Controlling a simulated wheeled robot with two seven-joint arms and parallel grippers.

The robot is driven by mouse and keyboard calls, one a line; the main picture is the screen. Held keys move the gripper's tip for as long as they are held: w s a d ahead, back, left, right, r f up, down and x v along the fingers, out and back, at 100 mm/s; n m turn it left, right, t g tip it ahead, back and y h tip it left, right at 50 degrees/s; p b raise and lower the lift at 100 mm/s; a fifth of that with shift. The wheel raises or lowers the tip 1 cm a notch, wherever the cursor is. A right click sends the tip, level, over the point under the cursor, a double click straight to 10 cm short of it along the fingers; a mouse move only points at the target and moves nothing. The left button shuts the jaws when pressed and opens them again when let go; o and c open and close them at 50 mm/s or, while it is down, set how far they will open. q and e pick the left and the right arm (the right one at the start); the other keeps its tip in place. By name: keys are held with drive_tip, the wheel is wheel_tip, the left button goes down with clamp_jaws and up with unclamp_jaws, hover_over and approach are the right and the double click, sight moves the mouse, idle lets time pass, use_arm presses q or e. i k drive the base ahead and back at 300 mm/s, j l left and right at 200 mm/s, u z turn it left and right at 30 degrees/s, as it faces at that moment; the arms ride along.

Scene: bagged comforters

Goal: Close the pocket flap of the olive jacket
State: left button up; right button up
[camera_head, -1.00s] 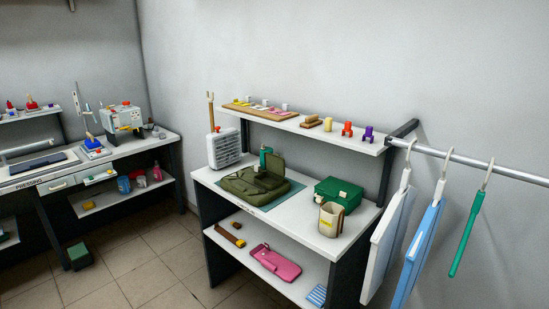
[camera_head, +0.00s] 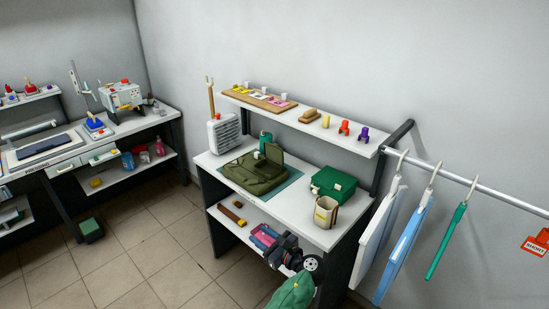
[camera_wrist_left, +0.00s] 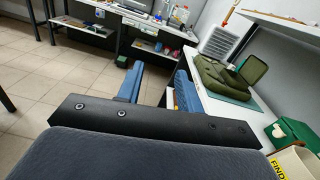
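The olive jacket (camera_head: 250,179) lies folded on a teal mat (camera_head: 291,181) on the white worktable. A flap (camera_head: 273,153) stands raised at its back right, and a small pale piece shows beside it. In the left wrist view the jacket (camera_wrist_left: 215,78) is at the upper right, with the raised flap (camera_wrist_left: 253,67) upright. My left gripper (camera_head: 265,240) is low in front of the table, near the lower shelf and apart from the jacket. In the left wrist view its blue fingers (camera_wrist_left: 158,88) are spread with nothing between them. My right gripper is not in view.
A green case (camera_head: 333,184) and a beige holder (camera_head: 326,212) stand right of the jacket. A white heater-like box (camera_head: 224,133) stands at left. The upper shelf (camera_head: 312,128) overhangs behind. Hangers on a rail (camera_head: 460,184) are at right.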

sight(272, 152)
drive_tip(key=i+l, duration=0.2)
drive_tip(key=i, duration=0.25)
drive_tip(key=i+l, duration=0.15)
drive_tip(key=i, duration=0.3)
drive_tip(key=i+l, duration=0.2)
drive_tip(key=i, duration=0.2)
drive_tip(key=i+j, duration=0.4)
drive_tip(key=i, duration=0.25)
drive_tip(key=z, duration=0.05)
